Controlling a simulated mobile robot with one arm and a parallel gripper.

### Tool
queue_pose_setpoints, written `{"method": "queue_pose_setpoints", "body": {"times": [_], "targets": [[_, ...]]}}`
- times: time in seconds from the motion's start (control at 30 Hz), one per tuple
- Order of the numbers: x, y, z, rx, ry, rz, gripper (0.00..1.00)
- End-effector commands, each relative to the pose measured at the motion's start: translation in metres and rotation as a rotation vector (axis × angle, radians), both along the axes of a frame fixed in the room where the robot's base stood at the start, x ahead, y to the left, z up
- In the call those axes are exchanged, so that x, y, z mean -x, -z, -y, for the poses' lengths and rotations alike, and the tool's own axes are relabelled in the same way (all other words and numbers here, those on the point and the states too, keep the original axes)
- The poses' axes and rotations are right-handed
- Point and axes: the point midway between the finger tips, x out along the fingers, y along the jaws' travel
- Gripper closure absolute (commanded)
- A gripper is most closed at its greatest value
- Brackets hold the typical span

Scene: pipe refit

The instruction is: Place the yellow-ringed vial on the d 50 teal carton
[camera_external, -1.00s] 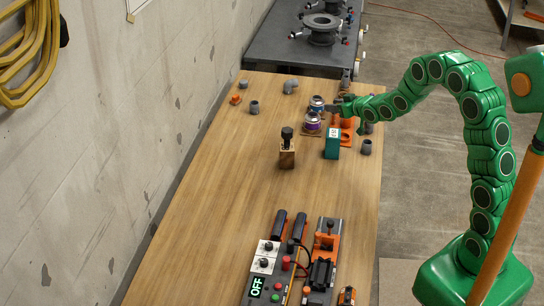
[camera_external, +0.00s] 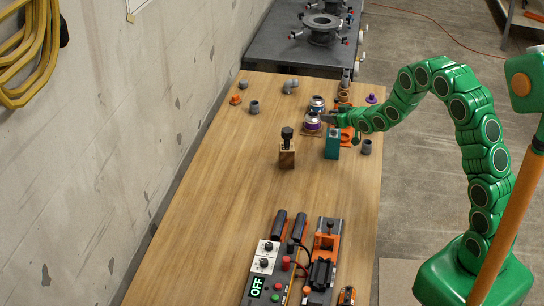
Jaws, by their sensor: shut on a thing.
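The teal carton (camera_external: 332,149) stands upright on the wooden table, right of the wooden block with a black knob. Its pale top label does not show clearly now. My gripper (camera_external: 328,120) is just behind and above the carton, pointing left, close to the purple-banded round can. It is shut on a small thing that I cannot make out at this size. I cannot pick out the yellow ring of the vial, so I cannot tell whether the held thing is that vial, or whether it touches the carton.
The purple-banded can (camera_external: 312,121) and a blue-banded can (camera_external: 317,104) stand left of my gripper. The wooden block (camera_external: 287,154) is left of the carton, a grey fitting (camera_external: 366,147) right of it. A control panel (camera_external: 262,275) is at the front. The table's middle is clear.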

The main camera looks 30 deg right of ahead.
Motion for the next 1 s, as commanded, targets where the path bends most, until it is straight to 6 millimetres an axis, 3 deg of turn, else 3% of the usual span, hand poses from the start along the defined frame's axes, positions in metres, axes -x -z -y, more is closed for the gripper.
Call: {"method": "queue_pose_setpoints", "body": {"times": [0.2, 0.23, 0.37, 0.77, 1.0], "targets": [[0.000, 0.003, 0.000, 0.000, 0.000, 0.000, 0.91], [0.000, 0.002, 0.000, 0.000, 0.000, 0.000, 0.57], [0.000, 0.002, 0.000, 0.000, 0.000, 0.000, 0.37], [0.000, 0.000, 0.000, 0.000, 0.000, 0.001, 0.36], [0.011, -0.006, 0.003, 0.000, 0.001, 0.001, 0.36]]}}
